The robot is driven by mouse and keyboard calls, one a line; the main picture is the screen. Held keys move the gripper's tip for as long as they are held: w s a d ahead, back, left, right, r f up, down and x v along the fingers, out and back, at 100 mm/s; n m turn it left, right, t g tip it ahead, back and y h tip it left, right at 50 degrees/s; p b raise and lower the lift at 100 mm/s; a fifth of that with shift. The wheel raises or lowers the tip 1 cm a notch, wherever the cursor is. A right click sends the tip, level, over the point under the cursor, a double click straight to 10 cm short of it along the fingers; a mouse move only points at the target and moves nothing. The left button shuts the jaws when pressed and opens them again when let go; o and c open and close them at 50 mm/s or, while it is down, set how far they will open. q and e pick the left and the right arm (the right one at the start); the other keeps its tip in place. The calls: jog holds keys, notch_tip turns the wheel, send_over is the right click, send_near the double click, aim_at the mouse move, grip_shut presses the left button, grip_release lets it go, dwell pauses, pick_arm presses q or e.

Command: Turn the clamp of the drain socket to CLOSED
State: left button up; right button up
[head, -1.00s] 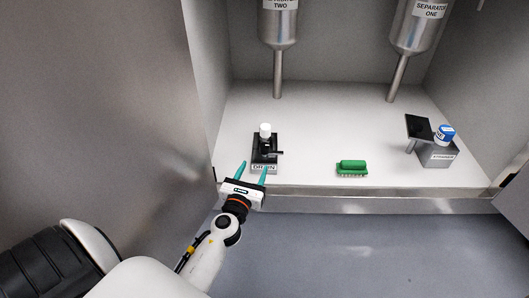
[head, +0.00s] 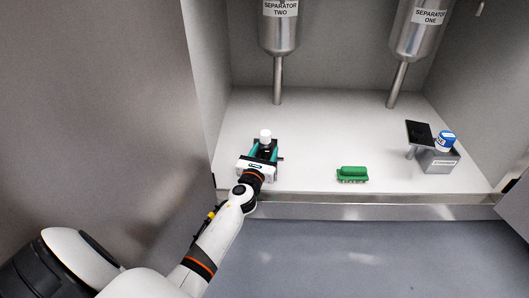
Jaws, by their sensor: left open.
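The drain socket (head: 265,151) is a dark block at the left of the white cabinet floor, with a white-capped piece (head: 265,136) upright in it. My left gripper (head: 264,153) is at the socket, its teal fingers open on either side of it. The gripper body hides the front of the socket and its label. A short dark lever end, perhaps the clamp (head: 281,158), sticks out on the right side. I cannot tell whether the fingers touch anything. My right gripper is not in view.
A green brush-like object (head: 352,174) lies on the cabinet floor (head: 310,140) near the front edge. A grey block (head: 438,160) with a blue-capped container (head: 445,140) and a black plate (head: 419,133) stands at the right. Two separator vessels (head: 279,35) (head: 418,35) hang above.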

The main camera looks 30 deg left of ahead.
pick_arm(q)
jog(key=c, duration=1)
